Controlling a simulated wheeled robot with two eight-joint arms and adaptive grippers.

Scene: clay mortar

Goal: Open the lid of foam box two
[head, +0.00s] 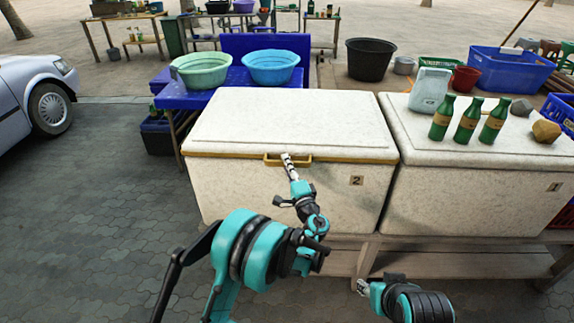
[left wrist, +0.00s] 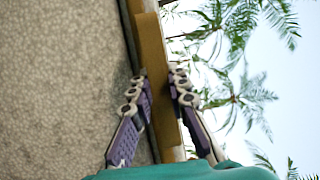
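Foam box two (head: 310,190), white and marked 2, stands in the middle of the head view. Its lid (head: 290,118) lies flat on top, closed, with a yellow-brown front edge and a handle (head: 268,158) there. My left gripper (head: 287,159) is at this handle. In the left wrist view its fingers (left wrist: 158,92) lie on both sides of the yellow-brown handle strip (left wrist: 155,60), with the tips against it, so it looks shut on it. My right gripper (head: 361,287) is low in front of the boxes, away from the lid; its fingers are barely visible.
Foam box one (head: 480,190) stands close on the right, with green bottles (head: 467,120), stones (head: 546,131) and a pale container (head: 430,90) on its lid. Basins (head: 270,67) stand on a blue table behind left.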

